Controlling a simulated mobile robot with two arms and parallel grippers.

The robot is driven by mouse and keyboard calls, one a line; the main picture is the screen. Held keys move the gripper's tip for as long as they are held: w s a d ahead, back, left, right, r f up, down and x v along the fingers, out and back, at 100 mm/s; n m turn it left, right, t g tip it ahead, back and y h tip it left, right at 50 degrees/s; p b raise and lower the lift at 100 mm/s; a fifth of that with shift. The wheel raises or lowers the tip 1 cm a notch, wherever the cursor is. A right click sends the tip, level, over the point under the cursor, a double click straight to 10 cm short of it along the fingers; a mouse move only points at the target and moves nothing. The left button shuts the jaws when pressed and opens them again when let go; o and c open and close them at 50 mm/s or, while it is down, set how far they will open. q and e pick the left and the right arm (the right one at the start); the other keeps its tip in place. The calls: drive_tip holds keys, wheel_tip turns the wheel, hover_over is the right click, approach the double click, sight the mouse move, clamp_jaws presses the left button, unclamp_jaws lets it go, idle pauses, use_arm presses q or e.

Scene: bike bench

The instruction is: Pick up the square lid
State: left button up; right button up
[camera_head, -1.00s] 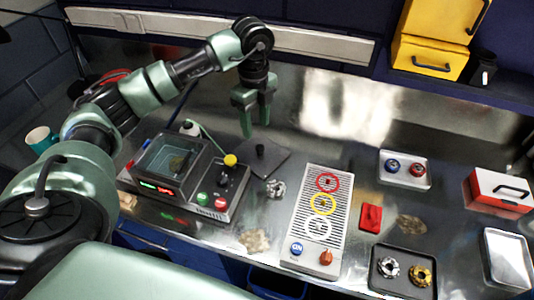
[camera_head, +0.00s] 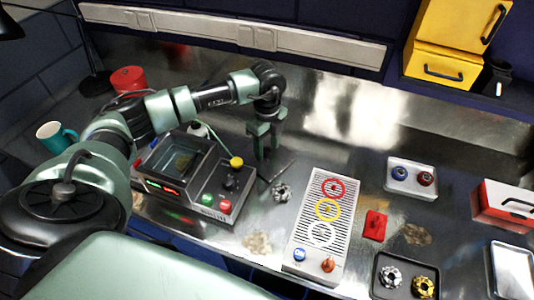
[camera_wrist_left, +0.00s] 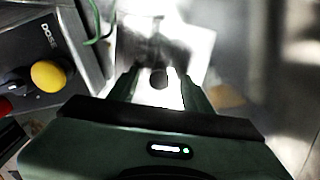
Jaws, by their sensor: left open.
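The square lid (camera_head: 281,170) is a flat plate with a dark upright knob, lying on the metal bench right of the dosing machine (camera_head: 198,178). In the head view my left gripper (camera_head: 264,152) is above it and hides most of it. In the left wrist view the lid (camera_wrist_left: 137,48) looks bright under glare, and its knob shows between the two fingers of my left gripper (camera_wrist_left: 158,88). The fingers are open, with a gap on each side of the knob. I cannot tell how far the fingertips are above the plate. My right gripper is not in view.
The machine's yellow button (camera_wrist_left: 48,75) is left of the gripper. The bench behind the lid is clear.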

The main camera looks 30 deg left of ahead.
use_arm(q)
clamp_jaws()
drive_tip(key=shift+r, duration=0.1)
